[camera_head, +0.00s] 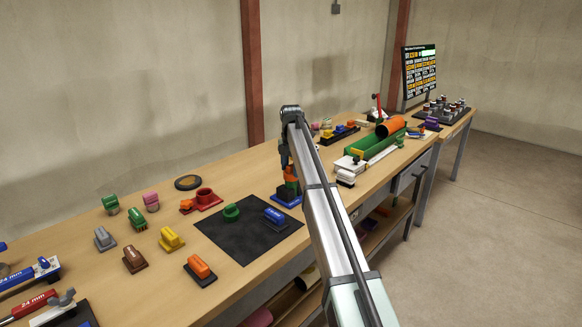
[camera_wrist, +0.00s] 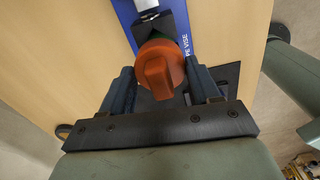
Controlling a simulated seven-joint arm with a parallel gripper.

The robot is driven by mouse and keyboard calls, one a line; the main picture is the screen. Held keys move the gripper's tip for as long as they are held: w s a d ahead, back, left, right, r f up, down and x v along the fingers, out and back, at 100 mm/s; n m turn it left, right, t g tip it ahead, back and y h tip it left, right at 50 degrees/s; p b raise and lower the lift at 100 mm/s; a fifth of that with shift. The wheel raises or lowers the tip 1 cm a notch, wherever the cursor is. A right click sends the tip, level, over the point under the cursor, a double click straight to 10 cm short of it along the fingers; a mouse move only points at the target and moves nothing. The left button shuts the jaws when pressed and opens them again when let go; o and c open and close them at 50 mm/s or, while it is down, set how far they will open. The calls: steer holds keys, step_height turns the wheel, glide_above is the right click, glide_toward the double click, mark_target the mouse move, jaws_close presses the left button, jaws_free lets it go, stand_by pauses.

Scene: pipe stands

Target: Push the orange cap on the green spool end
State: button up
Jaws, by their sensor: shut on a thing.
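The orange cap (camera_head: 291,172) is between the fingers of my gripper (camera_head: 288,163), just above the blue pipe vise (camera_head: 287,198). In the wrist view the round orange cap (camera_wrist: 160,65), with its raised grip bar, sits between the two dark fingertips of my gripper (camera_wrist: 161,85), which is shut on it. Only a sliver of the green spool (camera_wrist: 138,42) shows past the cap's edge in the vise. The cap hides the spool end, so I cannot tell whether it is seated or just touching.
A dark mat (camera_head: 247,241) with a green piece (camera_head: 231,212) and a blue piece (camera_head: 274,215) lies left of the vise. Several coloured pieces stand further left. A green trough (camera_head: 375,145) stands to the right. Bare wood lies behind the vise.

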mark_target(291, 165)
steer(key=o, duration=1.2)
steer(key=shift+o, duration=0.2)
steer(key=shift+r, duration=2.5)
